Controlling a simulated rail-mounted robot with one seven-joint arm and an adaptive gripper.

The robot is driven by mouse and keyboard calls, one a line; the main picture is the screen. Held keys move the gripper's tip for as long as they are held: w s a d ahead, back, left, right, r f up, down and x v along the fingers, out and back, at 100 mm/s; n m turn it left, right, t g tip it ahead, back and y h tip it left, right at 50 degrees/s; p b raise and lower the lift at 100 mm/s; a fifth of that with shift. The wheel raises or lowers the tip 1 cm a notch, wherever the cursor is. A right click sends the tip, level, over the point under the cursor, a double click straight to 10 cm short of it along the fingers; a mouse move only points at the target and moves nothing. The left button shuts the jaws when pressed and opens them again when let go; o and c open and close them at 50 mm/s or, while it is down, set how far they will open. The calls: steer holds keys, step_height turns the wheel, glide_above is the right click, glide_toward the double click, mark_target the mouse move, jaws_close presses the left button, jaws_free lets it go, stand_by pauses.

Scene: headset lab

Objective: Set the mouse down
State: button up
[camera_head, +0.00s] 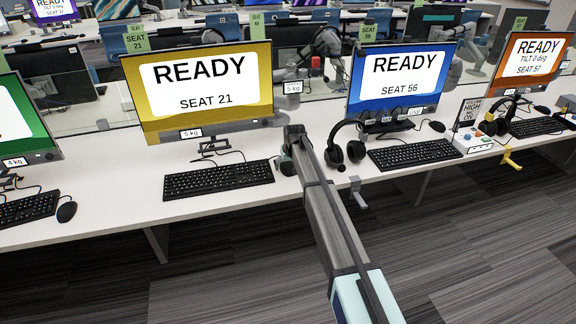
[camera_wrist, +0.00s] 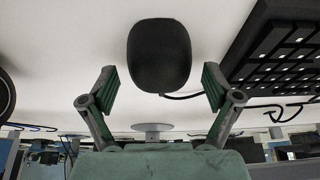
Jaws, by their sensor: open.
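The black mouse (camera_wrist: 160,55) shows in the wrist view against the white desk top, with its cable running to the right. It appears to lie on the desk. My gripper (camera_wrist: 160,80) is open, with one finger on each side of the mouse and a clear gap at both sides. In the head view my arm reaches over the desk between the Seat 21 keyboard and the black headset. My gripper is mostly hidden there behind the arm, and I cannot clearly make out the mouse.
The Seat 21 keyboard (camera_head: 218,180) lies left of my arm; it also shows at the right of the wrist view (camera_wrist: 280,55). The headset (camera_head: 346,150) stands close on the right. The yellow Seat 21 monitor (camera_head: 200,128) is behind. The desk's front edge is near.

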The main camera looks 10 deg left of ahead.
steer(key=shift+r, duration=0.25)
steer(key=b+v, duration=0.1)
steer(key=v, duration=1.1)
steer(key=shift+b, duration=0.3)
